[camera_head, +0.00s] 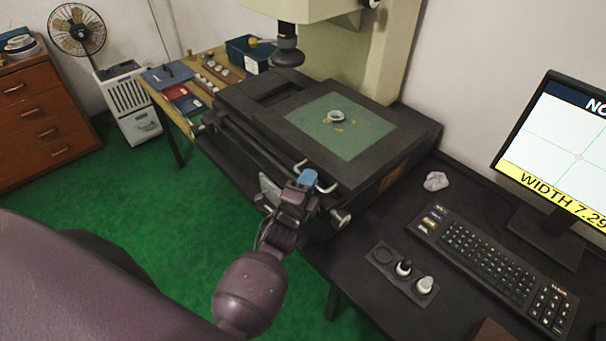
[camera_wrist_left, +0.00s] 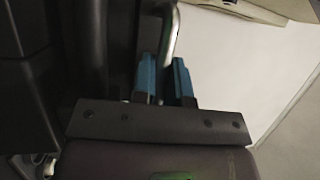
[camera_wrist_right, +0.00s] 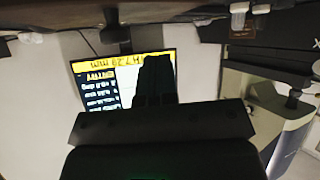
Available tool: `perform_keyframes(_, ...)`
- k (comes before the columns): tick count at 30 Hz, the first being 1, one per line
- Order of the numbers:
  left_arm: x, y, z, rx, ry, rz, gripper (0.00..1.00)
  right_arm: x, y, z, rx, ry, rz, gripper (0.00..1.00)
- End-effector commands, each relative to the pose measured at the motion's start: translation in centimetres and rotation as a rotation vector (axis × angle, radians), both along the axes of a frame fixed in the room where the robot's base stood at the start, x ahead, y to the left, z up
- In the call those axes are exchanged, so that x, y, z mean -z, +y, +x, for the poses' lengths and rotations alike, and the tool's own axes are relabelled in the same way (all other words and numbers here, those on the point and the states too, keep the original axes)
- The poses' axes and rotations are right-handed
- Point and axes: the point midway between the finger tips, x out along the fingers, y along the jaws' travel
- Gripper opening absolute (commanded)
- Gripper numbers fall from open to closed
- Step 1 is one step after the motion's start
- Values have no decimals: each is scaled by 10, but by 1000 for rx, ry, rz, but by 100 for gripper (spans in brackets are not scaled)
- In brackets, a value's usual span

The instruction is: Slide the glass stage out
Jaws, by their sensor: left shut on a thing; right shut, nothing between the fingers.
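The glass stage (camera_head: 358,140) is a green pane in a dark frame on the measuring machine, under the lens column. A metal bearing ring (camera_head: 337,116) lies on the glass, with small yellowish marks beside it. A bent metal handle (camera_head: 325,187) sticks out from the machine's front. My left gripper (camera_head: 308,178) is at this handle; in the left wrist view, its blue fingers (camera_wrist_left: 166,80) are shut on the handle's bar (camera_wrist_left: 173,35). My right gripper (camera_wrist_right: 153,80) shows only in the right wrist view, as a dark shape before the monitor, shut and empty.
A monitor (camera_head: 560,150), keyboard (camera_head: 490,260) and small holder (camera_head: 383,258) with knobbed pieces are on the dark desk at right. A wooden side table (camera_head: 160,98) with trays stands behind left. Green floor is free in front of the machine.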

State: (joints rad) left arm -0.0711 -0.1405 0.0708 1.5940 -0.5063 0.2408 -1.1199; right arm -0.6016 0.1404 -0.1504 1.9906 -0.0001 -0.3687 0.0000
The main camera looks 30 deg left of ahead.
Motion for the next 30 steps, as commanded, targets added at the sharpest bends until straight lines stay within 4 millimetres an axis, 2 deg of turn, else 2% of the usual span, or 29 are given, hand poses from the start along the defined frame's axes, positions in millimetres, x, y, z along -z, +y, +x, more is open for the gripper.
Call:
perform_keyframes(13, 1, -3, -1, 2, 1, -1, 0, 0, 0, 0, 0, 0, 0, 0)
perform_keyframes(14, 1, -3, -1, 2, 1, -1, 17, 0, 0, 0, 0, 0, 0, 0)
perform_keyframes(18, 0, -3, -1, 1, 1, 0, 38, 0, 0, 0, -1, 0, -1, 0)
perform_keyframes(30, 1, -2, -1, 0, 1, 1, 38, 0, -1, 0, -1, 1, -3, 0)
